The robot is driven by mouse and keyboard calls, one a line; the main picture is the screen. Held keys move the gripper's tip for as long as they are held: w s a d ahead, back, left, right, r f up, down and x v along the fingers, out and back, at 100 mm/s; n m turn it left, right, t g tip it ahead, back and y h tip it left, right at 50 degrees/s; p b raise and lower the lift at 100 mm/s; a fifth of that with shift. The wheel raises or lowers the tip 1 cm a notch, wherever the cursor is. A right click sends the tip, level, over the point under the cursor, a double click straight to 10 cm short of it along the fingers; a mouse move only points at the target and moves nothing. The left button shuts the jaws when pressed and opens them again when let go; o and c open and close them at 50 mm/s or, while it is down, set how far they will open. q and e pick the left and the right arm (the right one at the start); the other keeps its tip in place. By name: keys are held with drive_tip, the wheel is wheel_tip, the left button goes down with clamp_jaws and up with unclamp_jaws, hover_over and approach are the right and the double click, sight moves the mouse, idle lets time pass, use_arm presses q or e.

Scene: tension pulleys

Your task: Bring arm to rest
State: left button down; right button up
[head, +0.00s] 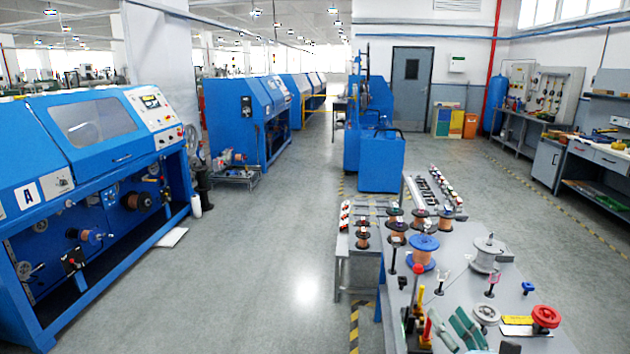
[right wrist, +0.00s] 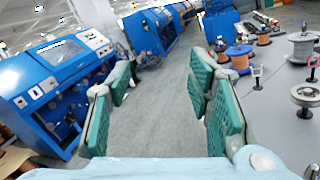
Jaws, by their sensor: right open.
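My right gripper (head: 454,328) is at the bottom of the head view, low in front of the grey table (head: 455,265). Its teal-padded fingers are apart. In the right wrist view the open gripper (right wrist: 158,85) has only the floor between its fingers, and it holds nothing. A grey pulley wheel (head: 486,314) and a red pulley wheel (head: 545,317) are on the table, to the right of the gripper. The grey wheel also shows in the right wrist view (right wrist: 308,95). My left gripper is not in view.
Wire spools, including a blue-rimmed one (head: 422,250) and a grey one (head: 487,253), stand on the table. Blue machines (head: 90,130) line the left side. A workbench (head: 590,150) stands at the right. The grey floor (head: 270,270) between the machines and the table is clear.

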drive_tip(key=s+d+r+m+t+h, duration=0.1)
drive_tip(key=s+d+r+m+h, duration=0.15)
drive_tip(key=s+m+h, duration=0.45)
drive_tip(key=s+d+r+m+t+h, duration=0.1)
drive_tip(key=s+d+r+m+h, duration=0.2)
drive_tip(key=m, duration=0.8)
drive_tip(key=s+d+f+m+g+h, duration=0.3)
drive_tip(key=s+d+f+m+g, duration=0.4)
drive_tip(key=f+m, duration=0.3)
drive_tip(key=s+a+f+m+g+y, duration=0.5)
drive_tip(key=s+a+f+g+y, duration=0.45)
drive_tip(key=s+a+f, duration=0.75)
drive_tip(key=s+d+f+g, duration=0.1)
drive_tip(key=d+f, duration=0.1)
drive_tip(key=f, duration=0.8)
drive_tip(key=s+d+f+g, duration=0.1)
drive_tip(key=d+f, duration=0.1)
drive_tip(key=f, duration=0.9)
drive_tip(key=s+f+g+b, duration=0.1)
drive_tip(key=s+f, duration=1)
drive_tip(key=s, duration=0.2)
drive_tip(key=shift+s+d+f, duration=0.15)
drive_tip(key=shift+s+d, duration=0.1)
drive_tip(key=shift+s, duration=0.15)
